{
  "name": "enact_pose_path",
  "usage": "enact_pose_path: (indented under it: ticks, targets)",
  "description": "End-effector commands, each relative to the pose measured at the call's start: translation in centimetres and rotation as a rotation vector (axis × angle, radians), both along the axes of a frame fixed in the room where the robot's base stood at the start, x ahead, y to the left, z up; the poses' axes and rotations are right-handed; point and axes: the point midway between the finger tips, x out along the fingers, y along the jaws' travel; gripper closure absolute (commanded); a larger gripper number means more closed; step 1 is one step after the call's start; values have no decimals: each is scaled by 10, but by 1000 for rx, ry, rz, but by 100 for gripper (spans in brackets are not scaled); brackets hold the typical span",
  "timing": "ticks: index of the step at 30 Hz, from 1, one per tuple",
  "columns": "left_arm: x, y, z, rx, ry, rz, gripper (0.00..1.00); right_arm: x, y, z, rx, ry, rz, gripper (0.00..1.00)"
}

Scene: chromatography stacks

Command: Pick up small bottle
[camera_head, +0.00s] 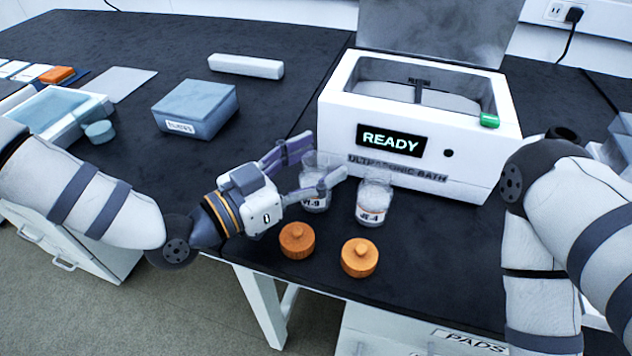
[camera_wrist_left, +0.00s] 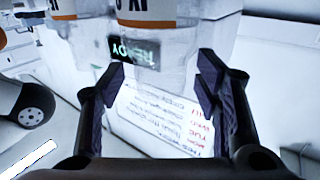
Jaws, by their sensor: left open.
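Two small clear glass bottles with white-and-orange labels stand on the dark bench in front of the ultrasonic bath. The left bottle (camera_head: 315,199) is partly covered by my left gripper (camera_head: 318,161); the right bottle (camera_head: 374,197) stands beside it. My left gripper is open, its fingers spread around the upper part of the left bottle; I cannot tell if they touch it. In the left wrist view the open fingers (camera_wrist_left: 162,78) point at a bottle (camera_wrist_left: 147,20) with an orange-banded label, and another bottle (camera_wrist_left: 63,8) shows at the upper left. My right gripper is out of view.
Two orange round lids (camera_head: 297,240) (camera_head: 360,257) lie near the bench's front edge. The white ultrasonic bath (camera_head: 480,160), reading READY, stands close behind the bottles. A blue-grey box (camera_head: 196,108) and white bar (camera_head: 246,66) lie left. My right arm fills the right side.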

Motion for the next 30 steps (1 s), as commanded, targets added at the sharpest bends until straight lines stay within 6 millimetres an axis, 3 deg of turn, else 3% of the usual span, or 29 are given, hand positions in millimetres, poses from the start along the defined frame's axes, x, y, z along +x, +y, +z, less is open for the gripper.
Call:
enact_pose_path:
  ticks: [7,12,15,25,30]
  targets:
    - [2,-2,-1,0,1,0,45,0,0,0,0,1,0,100]
    - [2,-2,-1,0,2,0,83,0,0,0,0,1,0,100]
    - [1,-2,-1,0,3,0,100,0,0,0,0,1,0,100]
    - [1,-2,0,0,4,0,100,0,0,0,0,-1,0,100]
    - [3,-4,17,0,-4,0,100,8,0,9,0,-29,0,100]
